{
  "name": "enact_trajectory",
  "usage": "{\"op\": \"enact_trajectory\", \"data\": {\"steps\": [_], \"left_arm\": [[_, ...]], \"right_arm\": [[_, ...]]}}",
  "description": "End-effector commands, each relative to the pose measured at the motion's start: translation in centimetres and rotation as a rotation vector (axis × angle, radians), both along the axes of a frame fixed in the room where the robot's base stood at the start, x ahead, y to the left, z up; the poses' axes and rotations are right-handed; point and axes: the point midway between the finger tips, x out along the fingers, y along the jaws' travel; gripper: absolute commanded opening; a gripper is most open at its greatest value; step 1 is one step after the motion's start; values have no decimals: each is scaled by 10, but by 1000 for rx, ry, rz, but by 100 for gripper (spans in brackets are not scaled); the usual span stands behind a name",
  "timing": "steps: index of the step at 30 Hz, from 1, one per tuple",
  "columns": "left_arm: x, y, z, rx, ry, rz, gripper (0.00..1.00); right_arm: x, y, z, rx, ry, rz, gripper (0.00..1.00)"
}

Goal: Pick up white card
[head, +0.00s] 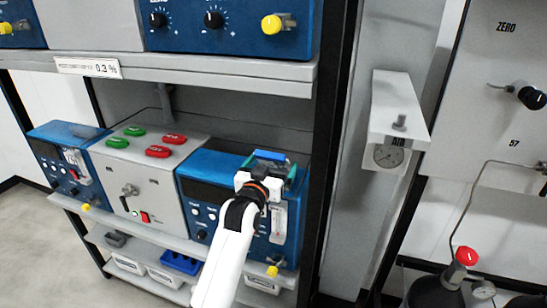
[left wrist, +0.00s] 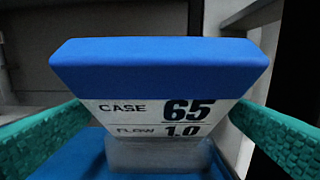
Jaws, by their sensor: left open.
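The white card (left wrist: 150,118) has a thick blue top edge and black print reading "CASE 65" and "FLOW 1.0". It stands upright in a clear grey holder (left wrist: 160,155) on the blue analyser's top. In the head view its blue top (head: 270,155) shows just beyond my left gripper (head: 268,168), and its face is hidden. My left gripper's teal fingers are open, one on each side of the card. In the left wrist view (left wrist: 160,125) the gaps between fingers and card look small, and I cannot tell whether they touch. My right gripper is not in view.
The blue analyser (head: 215,165) stands on a rack shelf beside a grey box (head: 140,175) with red and green buttons. An upper shelf (head: 220,75) overhangs behind. A dark rack post (head: 330,150) stands close on the right. Trays (head: 180,262) lie below.

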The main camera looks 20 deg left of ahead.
Motion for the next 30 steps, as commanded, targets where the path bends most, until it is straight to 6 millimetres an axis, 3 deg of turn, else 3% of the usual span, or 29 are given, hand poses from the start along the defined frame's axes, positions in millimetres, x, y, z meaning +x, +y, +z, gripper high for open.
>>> {"op": "enact_trajectory", "data": {"steps": [4,12,13,21,30], "left_arm": [[17,0,1,0,2,0,100],[20,0,0,0,0,0,100],[20,0,0,0,0,0,98],[20,0,0,0,0,0,57],[20,0,9,1,-4,0,57]], "right_arm": [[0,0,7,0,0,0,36],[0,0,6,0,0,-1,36],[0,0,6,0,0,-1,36],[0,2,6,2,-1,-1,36],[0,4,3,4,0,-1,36]]}}
